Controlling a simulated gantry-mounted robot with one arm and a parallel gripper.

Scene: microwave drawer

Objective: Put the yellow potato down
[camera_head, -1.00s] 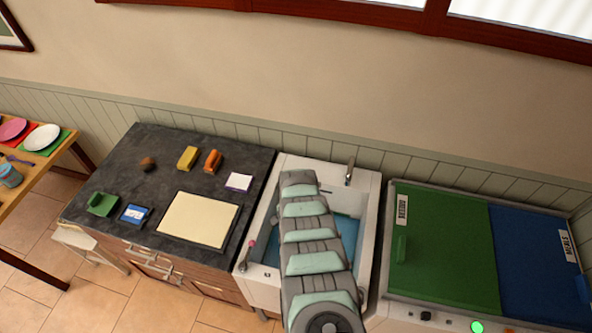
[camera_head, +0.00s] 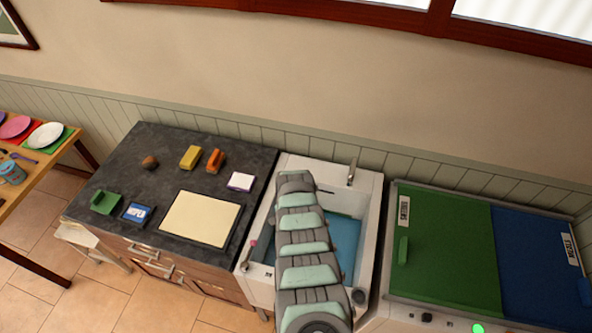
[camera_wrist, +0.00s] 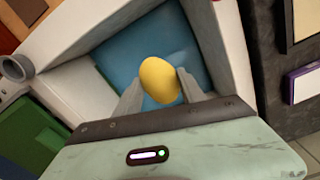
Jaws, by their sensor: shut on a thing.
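The yellow potato (camera_wrist: 160,80) shows in the wrist view, held between the two fingers of my gripper (camera_wrist: 158,88). My gripper is shut on it. The potato is over the white sink (camera_wrist: 218,35), with the blue basin floor (camera_wrist: 115,58) behind it. I cannot tell how high above the basin floor it is. In the head view my arm covers the middle of the sink (camera_head: 366,205), and the potato and gripper are hidden there.
Left of the sink is a dark counter (camera_head: 120,175) with a brown round item (camera_head: 150,162), a yellow block (camera_head: 190,157), an orange item (camera_head: 215,160) and a cream board (camera_head: 200,218). Right of the sink are green (camera_head: 445,250) and blue (camera_head: 535,270) lids.

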